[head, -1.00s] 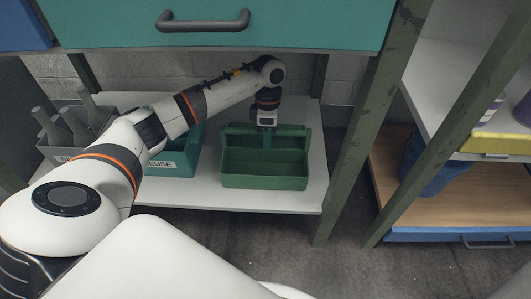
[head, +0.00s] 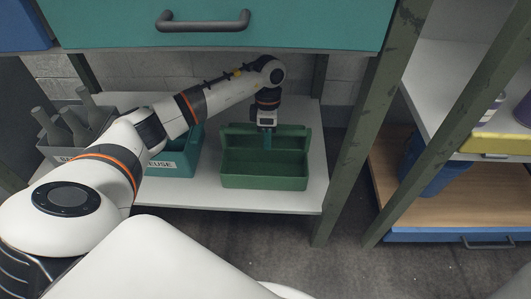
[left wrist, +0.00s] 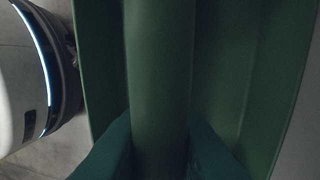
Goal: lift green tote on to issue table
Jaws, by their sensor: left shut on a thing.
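The green tote (head: 264,180) is an open box with a handle bar along its length, on the low white shelf under the teal drawer. It looks empty. My left gripper (head: 267,140) reaches down from above and is shut on the tote's handle. In the left wrist view the green handle bar (left wrist: 160,70) runs between the two teal fingers (left wrist: 160,150), with the tote's inside on both sides. The tote looks level and at shelf height; I cannot tell whether its base touches the shelf. My right gripper is not in view. No issue table can be made out for certain.
A teal bin (head: 177,162) with a partly hidden label stands left of the tote. A grey bin (head: 55,130) with grey bottle-like pieces is farther left. The teal drawer (head: 220,25) hangs above. A green post (head: 350,150) stands close on the right, before another shelf with a blue bin (head: 432,170).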

